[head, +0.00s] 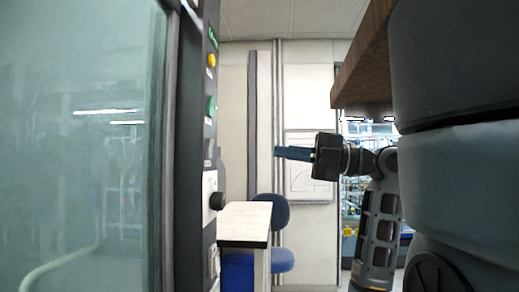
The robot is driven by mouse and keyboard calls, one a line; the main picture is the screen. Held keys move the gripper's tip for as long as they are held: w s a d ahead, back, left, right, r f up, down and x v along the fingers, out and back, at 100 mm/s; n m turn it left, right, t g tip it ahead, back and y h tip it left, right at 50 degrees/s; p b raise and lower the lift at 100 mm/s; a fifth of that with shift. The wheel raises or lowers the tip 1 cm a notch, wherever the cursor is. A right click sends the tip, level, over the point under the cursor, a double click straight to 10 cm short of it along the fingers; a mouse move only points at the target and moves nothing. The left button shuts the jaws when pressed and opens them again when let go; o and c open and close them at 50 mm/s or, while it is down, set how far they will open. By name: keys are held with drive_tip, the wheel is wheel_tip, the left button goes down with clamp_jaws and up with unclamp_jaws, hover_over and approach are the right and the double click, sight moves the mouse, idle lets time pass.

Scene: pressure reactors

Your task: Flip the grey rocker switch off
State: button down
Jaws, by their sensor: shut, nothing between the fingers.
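A narrow control panel (199,130) is seen nearly edge-on at the left of the head view. A small grey part (208,149) on it, below the green button, may be the grey rocker switch. The angle is too steep to tell its position. My gripper (277,152) is to the right of the panel at about the height of that grey part. Its blue fingers are shut, empty and point left towards the panel, with a visible gap between them.
The panel also bears a yellow button (211,60), a green button (211,105) and a protruding black knob (217,201). A white-topped bench (245,222) and a blue chair (272,210) stand below. A wooden board (362,65) hangs at the upper right.

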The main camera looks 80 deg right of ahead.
sight(212, 143)
drive_tip(key=w+p, duration=0.1)
drive_tip(key=w, duration=0.3)
drive_tip(key=w+r+p, duration=0.1)
drive_tip(key=w, duration=0.3)
drive_tip(key=w+a+p, duration=0.1)
drive_tip(key=w, duration=0.4)
drive_tip(key=shift+r, duration=0.3)
drive_tip(key=shift+w+a+r+g, duration=0.1)
drive_tip(key=shift+w+r+g, duration=0.1)
drive_tip(key=shift+g, duration=0.2)
